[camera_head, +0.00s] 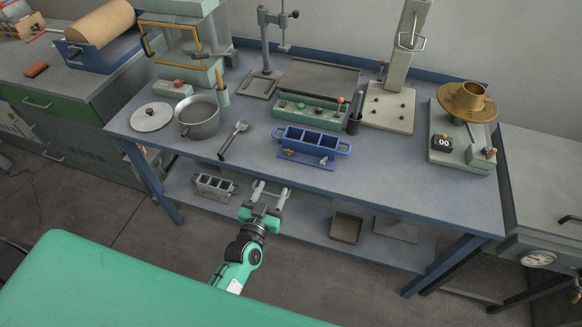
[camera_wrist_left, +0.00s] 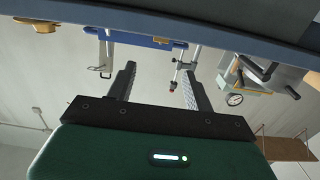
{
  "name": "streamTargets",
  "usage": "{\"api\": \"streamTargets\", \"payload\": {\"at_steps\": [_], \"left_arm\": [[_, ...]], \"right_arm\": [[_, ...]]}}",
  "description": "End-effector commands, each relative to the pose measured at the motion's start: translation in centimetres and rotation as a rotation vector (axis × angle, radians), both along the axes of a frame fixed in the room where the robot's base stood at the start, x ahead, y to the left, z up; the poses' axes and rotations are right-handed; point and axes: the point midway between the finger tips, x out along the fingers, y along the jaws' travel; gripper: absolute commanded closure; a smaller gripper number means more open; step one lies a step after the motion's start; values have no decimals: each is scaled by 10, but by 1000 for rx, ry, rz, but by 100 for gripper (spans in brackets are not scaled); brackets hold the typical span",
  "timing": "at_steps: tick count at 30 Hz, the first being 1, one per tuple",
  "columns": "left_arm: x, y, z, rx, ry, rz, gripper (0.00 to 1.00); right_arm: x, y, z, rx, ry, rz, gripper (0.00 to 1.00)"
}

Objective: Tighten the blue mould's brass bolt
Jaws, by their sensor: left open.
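The blue mould (camera_head: 311,139) stands near the front edge of the bench in the head view, a blue three-cell block with end handles on a base plate. Small brass parts (camera_head: 289,153) show at its front; which one is the bolt is hard to tell. In the wrist view the blue mould (camera_wrist_left: 130,38) shows at the top, past the bench edge, with a brass part (camera_wrist_left: 162,42) beside it. My left gripper (camera_head: 270,190) is open and empty, in front of the bench edge, apart from the mould; its fingers also show in the wrist view (camera_wrist_left: 157,85).
A grey scoop (camera_head: 233,139) and a pot (camera_head: 198,117) stand left of the mould. A green tray stand (camera_head: 310,112) is behind it. A grey mould (camera_head: 214,186) and a brown box (camera_head: 346,228) are on the lower shelf. The bench top (camera_head: 385,170) right of the mould is clear.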

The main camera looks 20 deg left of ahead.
Motion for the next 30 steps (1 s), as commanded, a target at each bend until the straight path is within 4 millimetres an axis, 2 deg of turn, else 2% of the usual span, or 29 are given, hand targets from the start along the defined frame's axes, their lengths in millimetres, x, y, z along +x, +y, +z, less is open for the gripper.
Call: {"api": "streamTargets", "payload": {"at_steps": [5,9,24,30], "left_arm": [[10,1,8,-3,-16,5,47],[30,0,9,-3,-16,4,47],[112,-2,7,0,-12,3,47],[132,-3,6,0,-12,3,47]], "right_arm": [[3,9,2,10,-5,-1,34],[6,13,6,14,-9,0,34],[4,1,16,1,-6,2,34],[3,0,18,0,-5,1,34]]}}
